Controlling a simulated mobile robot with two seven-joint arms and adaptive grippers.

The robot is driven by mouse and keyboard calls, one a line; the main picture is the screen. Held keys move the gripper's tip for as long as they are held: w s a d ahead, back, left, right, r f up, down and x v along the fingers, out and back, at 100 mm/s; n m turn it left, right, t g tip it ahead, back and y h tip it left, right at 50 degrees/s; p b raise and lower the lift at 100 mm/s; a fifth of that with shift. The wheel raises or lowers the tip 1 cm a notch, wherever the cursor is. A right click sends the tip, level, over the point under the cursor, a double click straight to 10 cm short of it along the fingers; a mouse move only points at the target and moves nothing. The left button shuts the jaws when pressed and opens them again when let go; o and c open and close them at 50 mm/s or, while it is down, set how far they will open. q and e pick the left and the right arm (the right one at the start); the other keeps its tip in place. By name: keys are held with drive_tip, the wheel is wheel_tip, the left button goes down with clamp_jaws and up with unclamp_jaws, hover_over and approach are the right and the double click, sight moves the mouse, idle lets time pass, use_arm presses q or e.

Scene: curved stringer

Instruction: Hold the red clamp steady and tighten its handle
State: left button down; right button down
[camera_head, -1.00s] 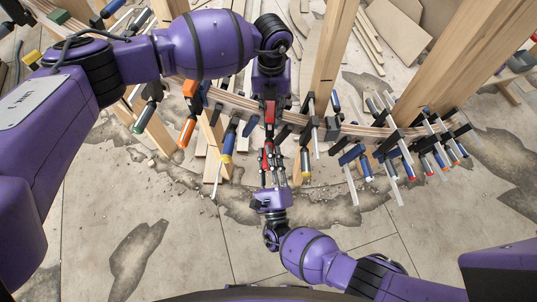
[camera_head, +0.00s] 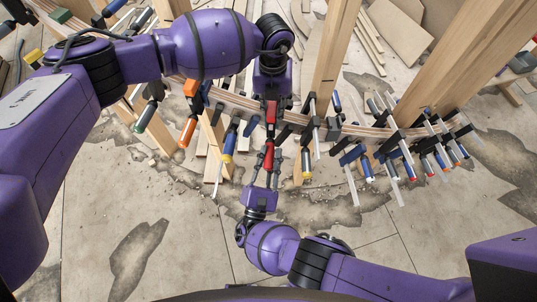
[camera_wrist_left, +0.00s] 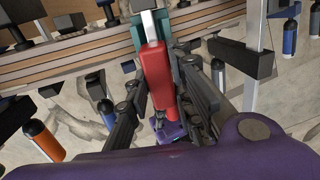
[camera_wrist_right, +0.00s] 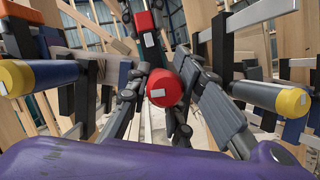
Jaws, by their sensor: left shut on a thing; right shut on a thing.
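The red clamp (camera_head: 271,112) hangs at the middle of the curved wooden stringer, its red handle (camera_head: 268,155) pointing down towards me. My left gripper (camera_head: 271,102) comes from above and is shut on the clamp's upper part; the left wrist view shows the red part (camera_wrist_left: 155,75) between its fingers. My right gripper (camera_head: 265,163) comes from below and is shut on the handle. In the right wrist view the handle's round end (camera_wrist_right: 165,88) sits between the two fingers. The exact finger contacts are partly hidden.
The curved stringer (camera_head: 235,103) carries several other clamps close on both sides: an orange-handled one (camera_head: 188,131), a blue and yellow one (camera_head: 229,146), and a yellow-ended one (camera_head: 306,165). Wooden posts (camera_head: 330,55) rise behind. The cracked floor in front is clear.

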use_arm(q)
drive_tip(key=shift+w+d+r, duration=0.1)
use_arm(e)
drive_tip(key=m+g+h, duration=0.1)
drive_tip(key=m, duration=0.2)
drive_tip(key=m+h, duration=0.1)
drive_tip(key=m, duration=0.2)
drive_tip(key=shift+r+g+h, duration=0.15)
drive_tip(key=shift+g+h, duration=0.15)
drive_tip(key=shift+g, duration=0.1)
drive_tip(key=m, duration=0.2)
drive_tip(key=m+g, duration=0.1)
drive_tip(key=m, duration=0.1)
drive_tip(key=shift+r+m+g+h, duration=0.1)
drive_tip(key=shift+m+g+h, duration=0.2)
drive_tip(key=m+g, duration=0.1)
drive_tip(key=m, duration=0.3)
drive_tip(key=shift+r+g, duration=0.1)
drive_tip(key=shift+g, duration=0.3)
drive_tip(key=shift+d+m+g+y, duration=0.15)
drive_tip(key=shift+m+g+y, duration=0.35)
drive_tip(key=shift+m, duration=1.3)
use_arm(q)
drive_tip(key=shift+a, duration=0.2)
use_arm(e)
drive_tip(key=c, duration=1.6)
unclamp_jaws()
